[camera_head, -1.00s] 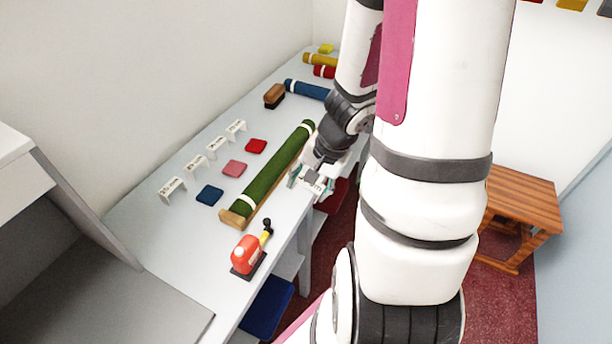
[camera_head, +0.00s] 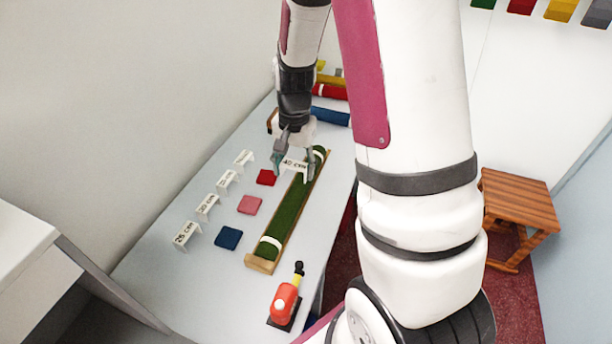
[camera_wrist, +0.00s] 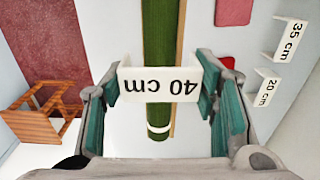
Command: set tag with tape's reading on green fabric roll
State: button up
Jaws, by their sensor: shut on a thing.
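My gripper (camera_head: 293,166) is shut on a white tag marked "40 cm" (camera_head: 294,164), held by its two ends. In the wrist view the tag (camera_wrist: 160,84) sits upside down between the fingertips (camera_wrist: 160,100) and crosses in front of the green fabric roll (camera_wrist: 157,35). In the head view the green roll (camera_head: 290,212) lies along a wooden holder (camera_head: 261,263), with white bands near its ends. The tag is over its far part; I cannot tell whether they touch. A red-orange device with a yellow and black part (camera_head: 284,304), possibly the tape, stands near the roll's near end. No reading is legible.
Several other white tags stand left, one marked "25 cm" (camera_head: 186,234); the wrist view shows "35 cm" (camera_wrist: 290,42) and "20 cm" (camera_wrist: 267,92). Red (camera_head: 266,177), pink (camera_head: 249,204) and blue (camera_head: 228,238) swatches lie between. A blue roll (camera_head: 328,116) lies beyond. A wooden stool (camera_head: 519,205) stands right.

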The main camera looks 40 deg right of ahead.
aim_at(296, 190)
jog(key=shift+w+d, duration=0.25)
jog(key=shift+w, duration=0.1)
jog(key=shift+f+b, duration=0.35)
jog(key=shift+f, duration=0.05)
jog(key=shift+f+b, duration=2.25)
jog(key=shift+f, duration=1.95)
jog(key=o, duration=1)
